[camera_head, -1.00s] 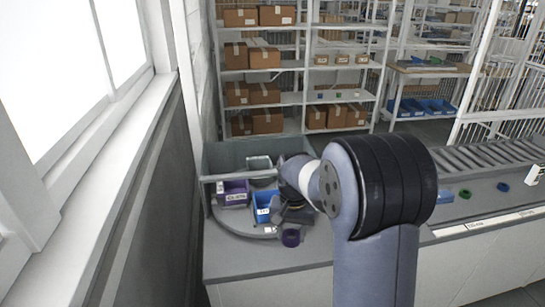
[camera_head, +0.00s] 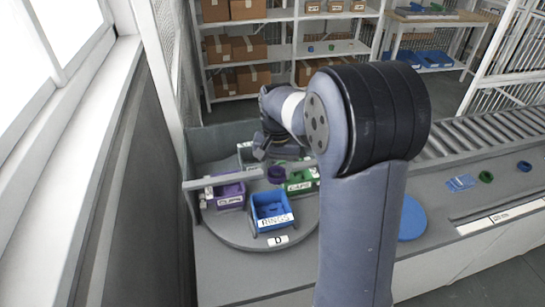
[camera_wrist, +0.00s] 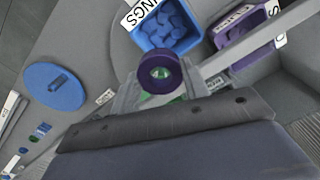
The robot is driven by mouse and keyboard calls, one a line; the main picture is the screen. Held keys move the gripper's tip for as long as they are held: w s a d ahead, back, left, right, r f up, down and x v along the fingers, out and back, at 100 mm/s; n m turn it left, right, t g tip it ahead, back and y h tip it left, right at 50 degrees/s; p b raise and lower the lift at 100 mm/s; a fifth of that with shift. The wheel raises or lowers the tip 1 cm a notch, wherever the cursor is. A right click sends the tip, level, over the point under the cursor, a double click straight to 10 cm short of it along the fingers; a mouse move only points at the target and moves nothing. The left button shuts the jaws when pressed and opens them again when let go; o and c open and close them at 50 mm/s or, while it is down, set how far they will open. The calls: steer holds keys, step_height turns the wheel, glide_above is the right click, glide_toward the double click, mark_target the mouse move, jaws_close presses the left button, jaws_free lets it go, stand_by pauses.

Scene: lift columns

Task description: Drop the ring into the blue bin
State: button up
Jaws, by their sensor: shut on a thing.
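The purple ring (camera_wrist: 160,73) is held at the tips of my gripper (camera_wrist: 160,85) in the wrist view. In the head view the ring (camera_head: 277,174) shows below my gripper (camera_head: 268,153), between the bins. The blue bin (camera_head: 270,223), labelled RINGS, stands on the round grey platform, in front of the ring. The blue bin (camera_wrist: 144,42) is at the top of the wrist view with several blue pieces inside. The ring appears above and outside the bin; its exact height is unclear.
A purple CLIPS bin (camera_head: 229,203) stands left of the blue bin, and a green CAPS bin (camera_head: 303,187) behind right. A pale rail (camera_head: 240,177) crosses above the platform. A blue disc (camera_head: 411,219) lies right; a roller conveyor (camera_head: 480,135) is beyond.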

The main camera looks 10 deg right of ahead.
steer(key=shift+s+f+b, duration=0.15)
steer(key=shift+f+b, duration=0.3)
steer(key=shift+f, duration=0.15)
step_height(320, 180, down, 5)
steer(key=b, duration=0.3)
steer(key=shift+r+b, duration=0.15)
steer(key=shift+b, duration=0.2)
steer(key=o, duration=1.1)
steer(key=shift+r, duration=0.15)
step_height(320, 180, up, 11)
steer(key=b, duration=0.1)
glide_above(277, 183)
steer(key=w, duration=0.2)
steer(key=shift+d+f, duration=0.2)
steer(key=shift+d, duration=0.05)
